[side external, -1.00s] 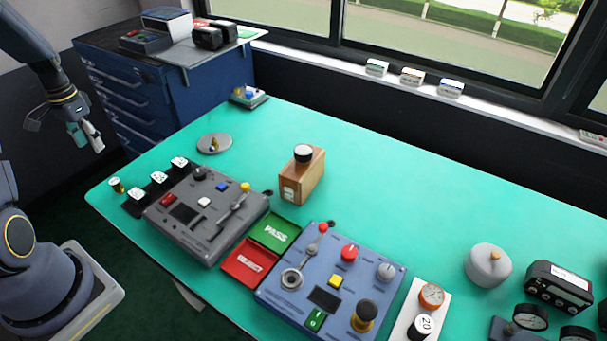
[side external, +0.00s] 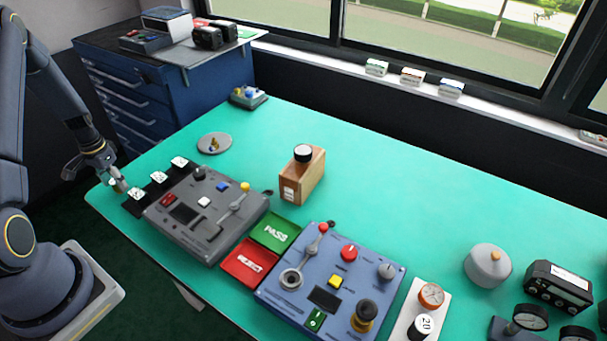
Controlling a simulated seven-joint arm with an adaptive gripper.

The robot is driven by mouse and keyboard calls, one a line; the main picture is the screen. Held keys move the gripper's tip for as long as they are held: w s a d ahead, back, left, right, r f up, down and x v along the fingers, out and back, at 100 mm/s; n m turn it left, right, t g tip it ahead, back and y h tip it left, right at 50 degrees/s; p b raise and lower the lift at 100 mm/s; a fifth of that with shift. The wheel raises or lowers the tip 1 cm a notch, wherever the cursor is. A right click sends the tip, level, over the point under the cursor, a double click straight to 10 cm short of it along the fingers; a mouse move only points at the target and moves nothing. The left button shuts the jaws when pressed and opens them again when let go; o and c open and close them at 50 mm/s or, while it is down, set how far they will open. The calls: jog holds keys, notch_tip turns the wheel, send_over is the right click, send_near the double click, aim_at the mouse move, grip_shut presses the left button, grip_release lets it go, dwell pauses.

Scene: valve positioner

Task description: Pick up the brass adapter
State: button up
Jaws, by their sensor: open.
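A small brass-coloured piece (side external: 121,187) stands at the near left corner of the green table, beside a row of white-labelled black blocks. It is partly hidden by my gripper (side external: 114,181), which is low over this corner with its fingers around or right beside the piece. The gripper is open; whether a finger touches the piece is too small to tell. Another small brass-coloured part (side external: 213,144) is on a round grey dish (side external: 222,150) farther back. The pictures do not make clear which is the adapter.
Green (side external: 272,233) and red (side external: 248,263) trays and a blue panel (side external: 335,275) follow. A wooden block (side external: 308,182) stands behind. The table's back middle is clear.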

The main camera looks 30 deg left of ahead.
grip_shut()
dwell(0.5)
jog(key=shift+r, duration=0.1)
